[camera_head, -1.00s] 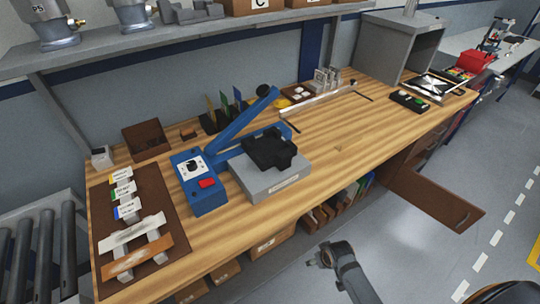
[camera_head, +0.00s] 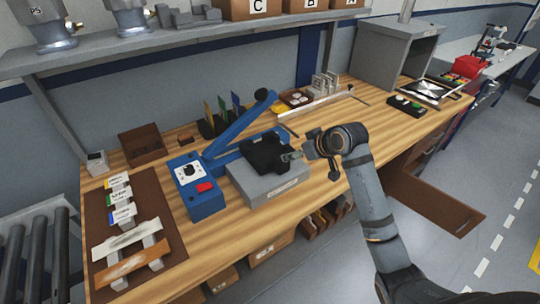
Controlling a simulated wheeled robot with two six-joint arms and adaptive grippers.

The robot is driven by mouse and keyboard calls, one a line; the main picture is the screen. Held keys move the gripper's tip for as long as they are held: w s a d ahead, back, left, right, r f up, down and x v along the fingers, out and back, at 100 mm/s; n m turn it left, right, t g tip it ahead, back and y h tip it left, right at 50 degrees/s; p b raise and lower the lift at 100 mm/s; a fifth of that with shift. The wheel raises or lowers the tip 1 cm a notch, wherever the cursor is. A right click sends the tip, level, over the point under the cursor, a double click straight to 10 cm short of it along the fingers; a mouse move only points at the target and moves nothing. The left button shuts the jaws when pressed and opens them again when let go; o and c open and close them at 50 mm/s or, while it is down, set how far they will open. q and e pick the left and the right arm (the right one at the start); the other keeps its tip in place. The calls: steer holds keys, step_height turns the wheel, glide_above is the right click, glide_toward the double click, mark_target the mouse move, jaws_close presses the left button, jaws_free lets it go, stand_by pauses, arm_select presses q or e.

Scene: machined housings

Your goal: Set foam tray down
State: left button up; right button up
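No object is plainly recognisable as the foam tray. A black, blocky piece (camera_head: 264,154) lies on the grey block (camera_head: 268,187) of the blue bench device (camera_head: 203,197). My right gripper (camera_head: 298,157) comes in from the lower right and points left, close to the right side of the black piece. I cannot tell whether it touches it, and its fingers are too small to read. My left gripper is not in view.
A brown mat (camera_head: 162,258) with labelled parts lies at the left. A grey cabinet (camera_head: 392,55) stands at the back right. Bare wood lies right of the blue device.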

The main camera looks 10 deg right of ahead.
steer(key=p+x, duration=0.1)
steer(key=x, duration=0.4)
steer(key=shift+w+a+f, duration=0.1)
steer(key=shift+a+f, duration=0.1)
steer(key=p+x, duration=0.1)
steer(key=x, duration=0.3)
steer(key=shift+s+a+f, duration=0.1)
steer(key=shift+s, duration=0.15)
steer(key=shift+w+f, duration=0.15)
steer(key=shift+f, duration=0.1)
steer(key=shift+r, duration=0.1)
steer(key=c, duration=1.4)
steer(key=shift+r, duration=0.1)
